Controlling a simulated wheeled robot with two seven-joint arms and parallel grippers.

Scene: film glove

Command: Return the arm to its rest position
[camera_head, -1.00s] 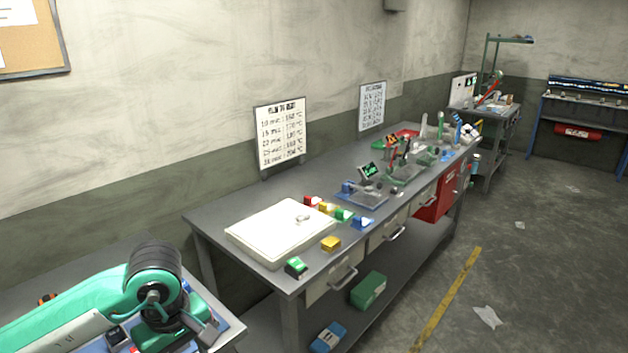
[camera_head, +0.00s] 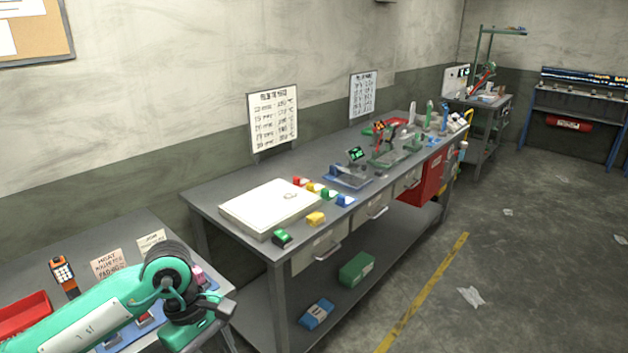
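My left arm (camera_head: 110,315), green with a black ringed joint, reaches in from the lower left over the near table. My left gripper (camera_head: 222,308) is at the arm's end, dark and seen small beside the table's right edge. I cannot make out its fingers or anything between them. My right arm and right gripper are out of the picture.
The near table (camera_head: 105,240) holds a red bin (camera_head: 24,312), an orange handheld device (camera_head: 65,276) and small signs. A long grey workbench (camera_head: 232,175) bears a white slab (camera_head: 270,207) and coloured blocks. The floor (camera_head: 520,270) at right is mostly clear.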

